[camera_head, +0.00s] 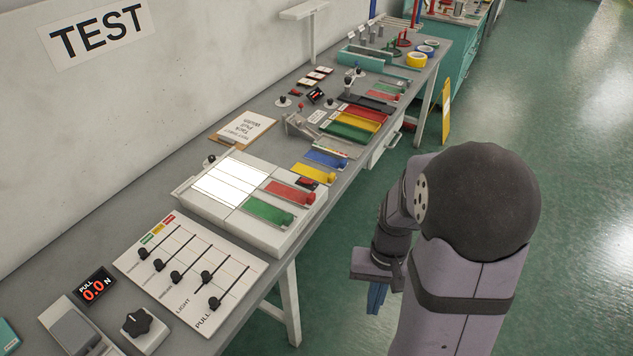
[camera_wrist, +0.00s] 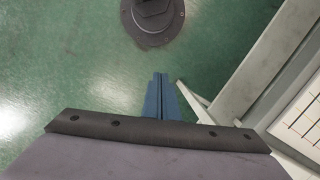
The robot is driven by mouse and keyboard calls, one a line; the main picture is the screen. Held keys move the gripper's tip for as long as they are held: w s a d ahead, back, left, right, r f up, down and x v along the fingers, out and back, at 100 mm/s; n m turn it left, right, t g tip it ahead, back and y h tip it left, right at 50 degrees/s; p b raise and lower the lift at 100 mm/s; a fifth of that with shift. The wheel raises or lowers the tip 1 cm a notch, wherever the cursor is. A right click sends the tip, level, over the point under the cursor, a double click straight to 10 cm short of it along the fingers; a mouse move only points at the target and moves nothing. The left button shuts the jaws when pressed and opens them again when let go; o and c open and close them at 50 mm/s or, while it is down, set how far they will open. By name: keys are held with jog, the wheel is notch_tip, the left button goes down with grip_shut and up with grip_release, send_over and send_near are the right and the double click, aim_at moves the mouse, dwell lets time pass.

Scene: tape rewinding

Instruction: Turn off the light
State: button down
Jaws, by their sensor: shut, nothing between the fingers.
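The slider panel (camera_head: 190,270) is a white board at the near end of the bench in the head view. It carries several black knobs on slots, with "LIGHT" and "PULL" printed along its front edge. The knob (camera_head: 207,277) nearest in line with the "LIGHT" label sits partway up its slot. Behind the panel, the light box (camera_head: 230,184) shows a bright white, lit top. My gripper (camera_head: 377,298) hangs over the floor to the right of the bench, apart from the panel. In the wrist view, its blue fingers (camera_wrist: 160,77) are together and empty.
The long grey bench (camera_head: 105,220) holds green and red strips (camera_head: 268,209), coloured trays (camera_head: 352,124) and tape rolls (camera_head: 417,59). A rotary knob box (camera_head: 146,333) and a "0.0 N" display (camera_head: 95,287) flank the panel. A bench leg (camera_head: 290,305) stands left of my gripper.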

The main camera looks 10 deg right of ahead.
jog(key=w+d+m+t+y+b, duration=0.1)
jog(key=w+d+m+t+y, duration=0.25)
jog(key=w, duration=1.55)
jog(key=w+a+r+n+t+y, duration=0.2)
jog(key=w+r+n+t, duration=0.3)
jog(key=w+r+n, duration=0.7)
notch_tip(320, 180, up, 4)
jog(key=n+y, duration=0.1)
jog(key=n, duration=0.4)
jog(key=shift+w+a, duration=0.25)
jog(key=shift+a, duration=0.1)
